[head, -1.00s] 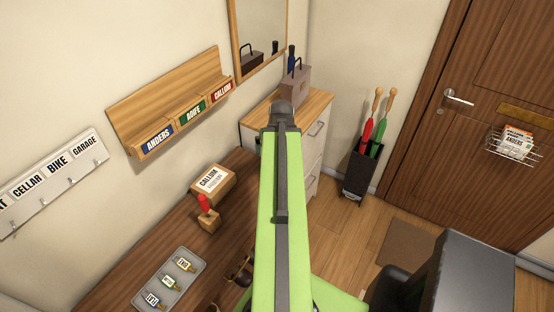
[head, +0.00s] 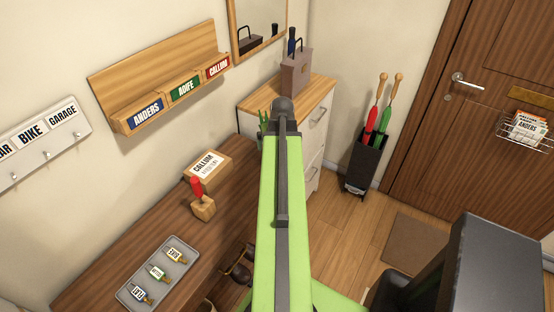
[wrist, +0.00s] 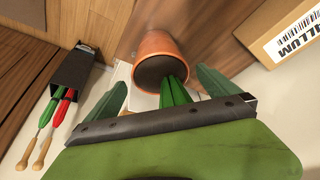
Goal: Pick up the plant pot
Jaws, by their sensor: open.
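The plant pot (wrist: 163,48) is a terracotta pot with dark soil and upright green leaves (wrist: 175,92), seen near the middle of the wrist view. My gripper (wrist: 163,90) is open, with one green finger on each side of the leaves. The pot is beyond the fingertips, and I cannot tell whether any leaf touches a finger. In the head view my arm hides the pot and most of the gripper; a little green shows left of the arm's end, and I cannot tell whether it is leaf or finger.
A box labelled Callum (head: 207,166), a red-handled stamp (head: 200,198) and a grey key tray (head: 180,259) are on the brown bench (head: 110,268). A drawer cabinet (head: 315,130) carries a dark box (head: 296,72). An umbrella stand (head: 362,165) is near the door (head: 425,110).

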